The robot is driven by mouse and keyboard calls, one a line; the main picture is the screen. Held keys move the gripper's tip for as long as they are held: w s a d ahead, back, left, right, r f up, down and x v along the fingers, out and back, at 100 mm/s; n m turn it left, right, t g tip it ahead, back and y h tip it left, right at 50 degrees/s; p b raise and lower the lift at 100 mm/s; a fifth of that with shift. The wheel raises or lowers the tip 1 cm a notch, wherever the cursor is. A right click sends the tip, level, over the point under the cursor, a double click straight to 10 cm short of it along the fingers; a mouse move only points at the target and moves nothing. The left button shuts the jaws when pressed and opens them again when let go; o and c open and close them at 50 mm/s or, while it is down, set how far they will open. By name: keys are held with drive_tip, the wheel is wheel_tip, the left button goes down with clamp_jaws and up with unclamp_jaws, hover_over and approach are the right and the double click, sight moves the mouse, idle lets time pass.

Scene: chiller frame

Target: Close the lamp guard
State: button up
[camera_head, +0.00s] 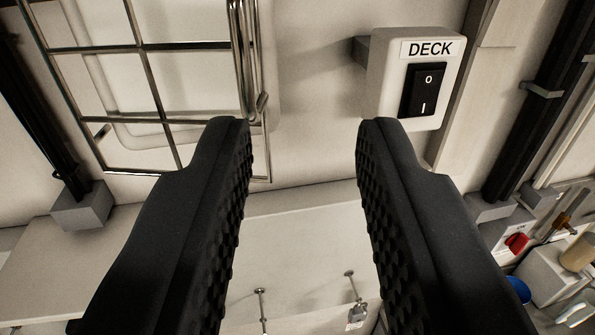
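The lamp guard (141,47) is a shiny wire grid at the upper left. It stands in front of a pale, round-cornered lamp panel (195,85) on the wall and seems to stand off from it at an angle. Its top is cut off by the picture edge. Upright bars and a small bent wire end (262,107) are at its right side. My gripper (305,125) is open and empty, with two black ribbed fingers. The left fingertip overlaps the guard's lower right corner in the picture; I cannot tell whether they touch.
A switch box labelled DECK (418,75) sits on the wall just beyond the right fingertip. Dark pipes run at both sides. A pale ledge (300,220) lies below. A red knob (516,242) and a blue item (518,289) are at the lower right.

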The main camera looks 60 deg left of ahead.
drive_tip(key=shift+b+v, duration=0.3)
drive_tip(key=shift+v, duration=0.95)
drive_tip(key=shift+s+r, duration=0.1)
drive_tip(key=shift+s, duration=0.1)
clamp_jaws()
drive_tip(key=n+t+h+b, duration=0.5)
drive_tip(key=n+t+h, duration=0.2)
drive_tip(key=n+h, duration=0.3)
approach(236, 66)
drive_tip(key=p+x, duration=0.5)
drive_tip(key=p, duration=0.2)
drive_tip(key=shift+r, duration=0.15)
drive_tip(key=shift+p+x, duration=0.8)
drive_tip(key=shift+x, duration=0.15)
